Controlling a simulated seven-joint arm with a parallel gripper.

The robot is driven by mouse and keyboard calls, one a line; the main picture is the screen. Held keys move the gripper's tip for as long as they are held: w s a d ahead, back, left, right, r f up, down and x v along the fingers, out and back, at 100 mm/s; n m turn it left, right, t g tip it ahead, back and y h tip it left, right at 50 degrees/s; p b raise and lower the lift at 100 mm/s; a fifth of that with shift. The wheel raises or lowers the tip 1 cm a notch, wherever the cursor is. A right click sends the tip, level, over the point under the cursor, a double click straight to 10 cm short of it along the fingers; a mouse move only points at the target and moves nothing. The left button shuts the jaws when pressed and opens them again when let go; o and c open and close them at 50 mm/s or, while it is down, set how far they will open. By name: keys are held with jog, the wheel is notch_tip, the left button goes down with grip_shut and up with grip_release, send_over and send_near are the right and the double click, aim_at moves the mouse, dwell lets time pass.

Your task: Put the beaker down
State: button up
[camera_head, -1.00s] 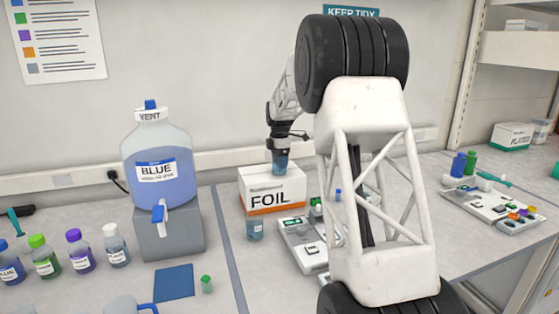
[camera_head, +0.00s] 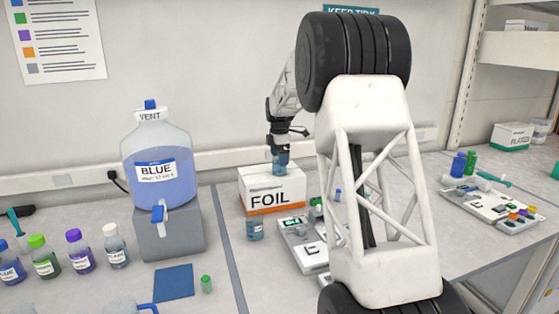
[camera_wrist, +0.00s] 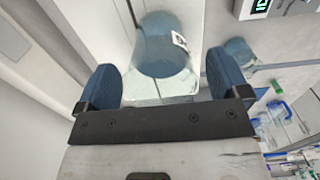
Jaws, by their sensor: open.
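A clear beaker with blue in it (camera_wrist: 163,58) stands between the two blue fingers of my gripper (camera_wrist: 163,88) in the wrist view. There is a gap between each finger and the beaker, so the gripper is open around it. In the head view my gripper (camera_head: 279,156) is over the white FOIL box (camera_head: 272,190), with the beaker (camera_head: 281,167) low between its fingers. The beaker looks upright and appears to rest on the box top; the fingers partly hide it.
A second small bluish vessel (camera_head: 255,229) stands on the bench in front of the box. Instruments (camera_head: 299,240) lie to its right, partly behind my arm. A large BLUE carboy (camera_head: 157,160) stands at left on a grey block (camera_head: 168,236). A blue mat (camera_head: 174,282) lies in front.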

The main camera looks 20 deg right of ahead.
notch_tip(320, 180, up, 10)
jog(key=shift+r, duration=0.25)
dwell(0.3)
jog(key=shift+s, duration=0.1)
dwell(0.6)
jog(key=s+a+r+m, duration=0.1)
jog(key=s+a+m, duration=0.2)
jog(key=s, duration=0.8)
jog(key=s+a+r+m+t, duration=0.1)
jog(key=s+a+r+m, duration=0.2)
jog(key=s, duration=0.7)
jog(key=s+a+m, duration=0.3)
jog(key=s+a, duration=0.1)
jog(key=s, duration=0.7)
jog(key=s+a+f+m, duration=0.1)
jog(key=s+f+m, duration=0.2)
jog(key=s, duration=0.7)
jog(key=s+a+f+m+t, duration=0.1)
jog(key=s+a+f+m, duration=0.1)
jog(key=s+f, duration=0.4)
jog(key=s+a+f+m, duration=0.2)
jog(key=s+f+m, duration=0.2)
jog(key=s, duration=1.1)
jog(key=shift+s+a+f+t, duration=0.15)
jog(key=shift+s+f+t, duration=0.1)
jog(key=shift+s+t, duration=0.1)
jog(key=shift+o, duration=0.5)
